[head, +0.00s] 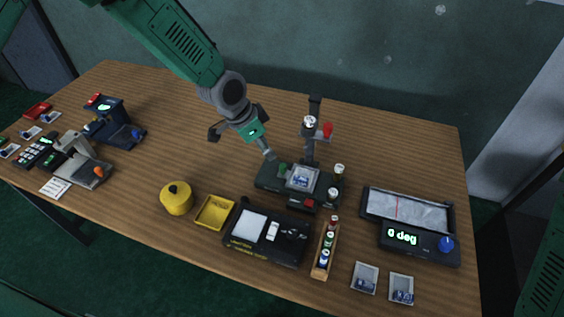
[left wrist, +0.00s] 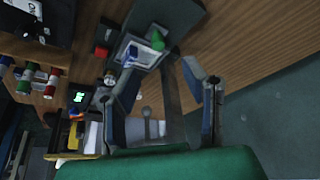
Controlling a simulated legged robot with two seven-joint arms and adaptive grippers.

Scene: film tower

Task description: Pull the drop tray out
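The black tower unit (head: 262,180) stands at mid-table with an upright post. A pale square tray (head: 302,178) with a blue-marked item sits at its base, beside a green knob (head: 283,168) and a red button (head: 309,203). I cannot tell for certain that this is the drop tray. In the left wrist view, the pale tray (left wrist: 131,55) and green knob (left wrist: 158,40) lie beyond the fingers. My left gripper (head: 262,146) is above and left of the unit; in the left wrist view its fingers (left wrist: 162,75) are spread with nothing clearly held. My right gripper is out of view.
A yellow tray (head: 203,222), yellow pot (head: 176,198) and black balance-like unit (head: 240,246) stand in front. A wooden vial rack (head: 318,270) and a device reading "0 deg" (head: 428,246) are to the right. Free tabletop lies behind and left of the tower unit.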

